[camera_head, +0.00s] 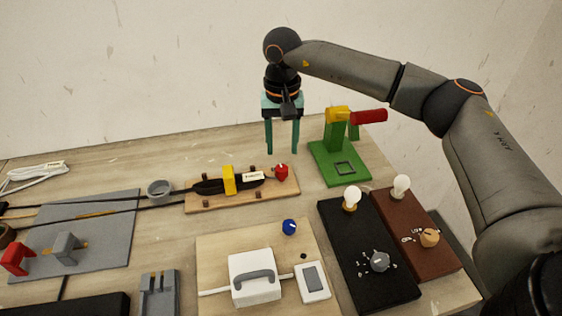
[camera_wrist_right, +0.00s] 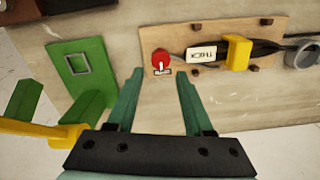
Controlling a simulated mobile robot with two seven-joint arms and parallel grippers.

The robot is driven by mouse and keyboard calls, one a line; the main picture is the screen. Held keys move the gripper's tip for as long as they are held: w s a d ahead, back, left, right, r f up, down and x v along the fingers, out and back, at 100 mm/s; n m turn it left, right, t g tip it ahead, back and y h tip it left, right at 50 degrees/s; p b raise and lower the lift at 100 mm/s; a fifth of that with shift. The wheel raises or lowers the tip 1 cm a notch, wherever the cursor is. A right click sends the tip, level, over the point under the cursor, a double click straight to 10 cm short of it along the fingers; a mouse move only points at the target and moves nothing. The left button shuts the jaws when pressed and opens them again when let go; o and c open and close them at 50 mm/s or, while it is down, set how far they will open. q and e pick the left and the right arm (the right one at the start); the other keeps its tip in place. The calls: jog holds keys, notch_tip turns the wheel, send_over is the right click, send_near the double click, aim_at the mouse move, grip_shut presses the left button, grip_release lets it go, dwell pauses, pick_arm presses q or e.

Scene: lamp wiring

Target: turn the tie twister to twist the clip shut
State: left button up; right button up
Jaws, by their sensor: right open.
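A small red knob (camera_head: 281,172), which I take to be the tie twister, sits at the right end of a wooden board (camera_head: 205,207). A yellow clip (camera_head: 229,180) stands around dark cables on the same board, with a white label (camera_head: 254,176) between it and the knob. My right gripper (camera_head: 282,151) is open and empty, pointing down above the knob and apart from it. In the right wrist view the red knob (camera_wrist_right: 160,61) lies just beyond and between the open fingertips (camera_wrist_right: 159,74). My left gripper is not in view.
A green stand (camera_head: 340,165) with a red handle (camera_head: 369,116) is right of the board. Black (camera_head: 386,290) and brown (camera_head: 431,262) boxes with bulbs stand in front right. A blue knob (camera_head: 289,227) and a white box (camera_head: 254,279) are in front. A grey cup (camera_head: 159,190) is at left.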

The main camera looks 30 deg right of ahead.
aim_at(282, 168)
notch_tip(282, 168, down, 7)
jog(key=shift+r, duration=0.2)
grip_shut()
dwell(0.5)
